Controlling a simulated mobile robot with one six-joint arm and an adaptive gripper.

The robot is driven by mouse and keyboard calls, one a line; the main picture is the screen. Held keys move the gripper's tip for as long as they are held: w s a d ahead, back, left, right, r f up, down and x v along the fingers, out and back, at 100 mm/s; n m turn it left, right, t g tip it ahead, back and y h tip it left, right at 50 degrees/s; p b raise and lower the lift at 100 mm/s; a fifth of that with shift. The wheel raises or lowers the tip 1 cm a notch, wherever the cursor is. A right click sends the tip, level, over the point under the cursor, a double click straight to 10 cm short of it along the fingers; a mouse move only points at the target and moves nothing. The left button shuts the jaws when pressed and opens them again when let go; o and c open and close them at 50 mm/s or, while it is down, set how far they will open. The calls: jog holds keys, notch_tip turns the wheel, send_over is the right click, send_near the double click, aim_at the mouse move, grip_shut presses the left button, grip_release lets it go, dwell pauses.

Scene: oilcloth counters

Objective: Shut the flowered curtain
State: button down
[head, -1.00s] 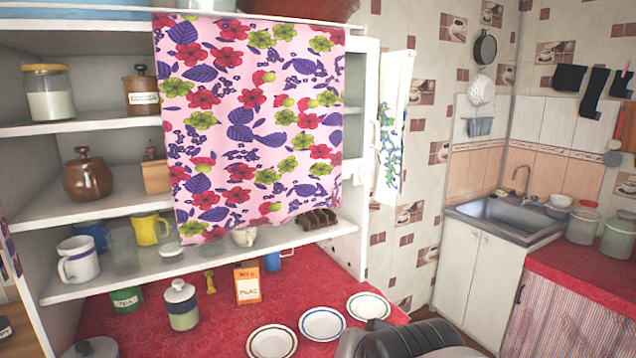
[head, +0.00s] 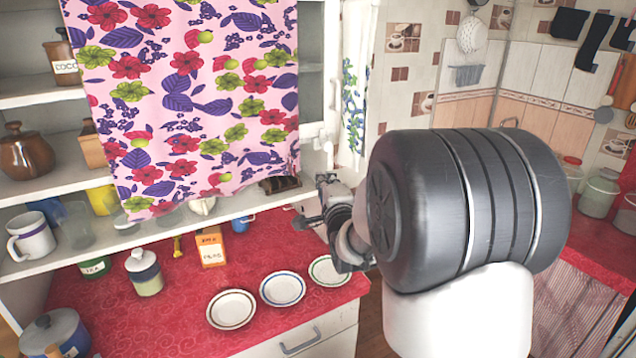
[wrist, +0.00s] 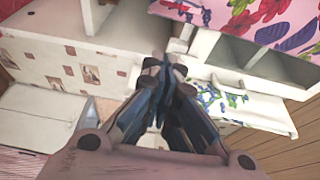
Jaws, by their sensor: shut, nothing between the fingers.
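The flowered curtain (head: 190,100), pink with red, green and purple flowers, hangs over the middle and right of the white open shelf unit. The shelves to its left are uncovered, and a narrow strip at its right is bare. Its lower edge hangs near the lowest shelf. My gripper (head: 303,215) is shut and empty, near the curtain's lower right corner and the shelf's right end. It looks apart from the cloth, though depth is hard to judge. In the wrist view, my gripper (wrist: 163,60) points toward the shelf unit, with the curtain (wrist: 240,20) at the upper right.
Three plates, including a blue-rimmed plate (head: 282,289), lie on the red counter (head: 180,320) below my gripper. An orange box (head: 210,247) and a lidded jar (head: 144,272) stand behind them. A mug (head: 30,237) is on the lowest shelf. A patterned white cloth (head: 352,110) hangs at right.

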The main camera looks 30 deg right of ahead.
jog(key=w+a, duration=0.2)
jog(key=w, duration=0.4)
jog(key=shift+b, duration=0.3)
jog(key=shift+a, duration=0.15)
jog(key=a+b, duration=0.1)
jog(key=a, duration=0.9)
jog(key=a+b, duration=0.2)
jog(key=a, duration=0.9)
jog(key=s+a+b, duration=0.1)
jog(key=a, duration=1)
jog(key=shift+s, duration=0.1)
jog(key=shift+b, duration=0.3)
